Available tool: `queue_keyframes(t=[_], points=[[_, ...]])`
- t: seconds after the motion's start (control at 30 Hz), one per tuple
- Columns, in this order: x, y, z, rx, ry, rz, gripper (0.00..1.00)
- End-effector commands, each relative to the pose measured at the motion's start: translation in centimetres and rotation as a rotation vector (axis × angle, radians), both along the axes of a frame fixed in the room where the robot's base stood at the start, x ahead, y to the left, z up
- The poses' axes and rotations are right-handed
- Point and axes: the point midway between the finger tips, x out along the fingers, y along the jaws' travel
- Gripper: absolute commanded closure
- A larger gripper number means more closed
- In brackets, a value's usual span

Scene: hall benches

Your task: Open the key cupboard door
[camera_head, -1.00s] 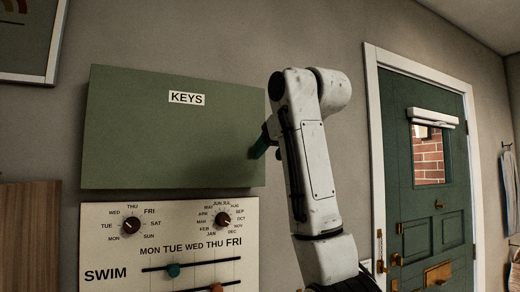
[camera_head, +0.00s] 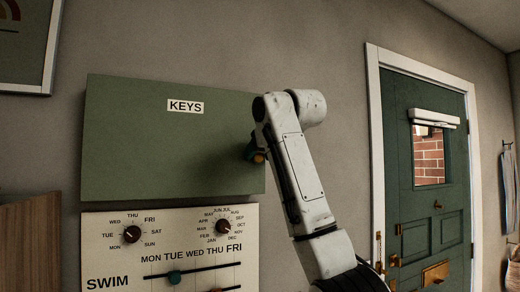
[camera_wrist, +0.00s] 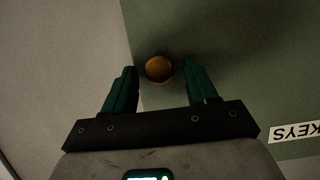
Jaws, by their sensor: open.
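The key cupboard door (camera_head: 150,140) is a flat green panel with a white KEYS label (camera_head: 185,107). It looks shut on the wall; the label also shows upside down in the wrist view (camera_wrist: 295,132). A round brass-coloured knob (camera_wrist: 159,68) sits near the door's edge, on the right side in the head view (camera_head: 259,158). My gripper (camera_wrist: 161,70) is open, with one green finger on each side of the knob and a gap on both sides. In the head view my gripper (camera_head: 254,153) is at the door's right edge, partly covered by my arm.
A cream SWIM board (camera_head: 110,262) with dials and coloured sliders is just below the cupboard. A green door (camera_head: 420,205) in a white frame stands to the right. A picture frame (camera_head: 25,50) hangs upper left, and a wooden panel (camera_head: 25,240) is lower left.

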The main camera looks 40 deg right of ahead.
Motion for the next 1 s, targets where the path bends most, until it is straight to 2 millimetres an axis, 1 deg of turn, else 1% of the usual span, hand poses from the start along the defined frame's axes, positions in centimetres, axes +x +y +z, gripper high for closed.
queue_keyframes(t=[0.1,0.37,0.9,0.97,1.0], points=[[0.38,-0.12,-0.14,0.0,-0.001,0.0,0.43],[0.42,-0.12,-0.22,0.0,-0.001,0.0,0.44],[0.4,-0.11,-0.17,0.0,-0.001,0.001,0.95],[0.4,-0.11,-0.17,0.0,-0.001,0.001,1.0],[0.4,-0.11,-0.17,0.0,-0.001,0.001,1.0]])
